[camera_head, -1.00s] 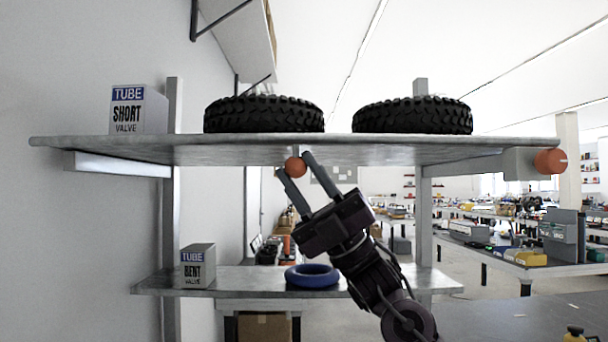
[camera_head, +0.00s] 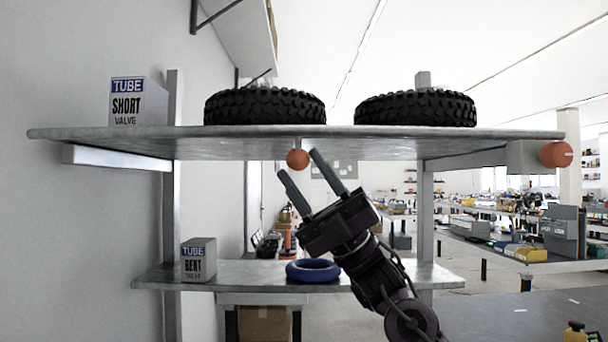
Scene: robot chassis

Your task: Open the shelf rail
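The grey upper shelf (camera_head: 390,143) spans the view. A small orange ball knob (camera_head: 297,159) hangs under its front edge near the middle. A larger orange knob (camera_head: 556,154) sits on a grey block at the shelf's right end. My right gripper (camera_head: 297,163) is just below the shelf, pointing up and left. Its two fingers are apart and nothing is clamped between them. The small knob shows near the fingertips, beyond or level with them; I cannot tell whether a finger touches it. My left gripper is not in view.
Two black tires (camera_head: 265,106) and a short valve tube box (camera_head: 138,102) stand on the upper shelf. A wall is close on the left; workbenches stand far right.

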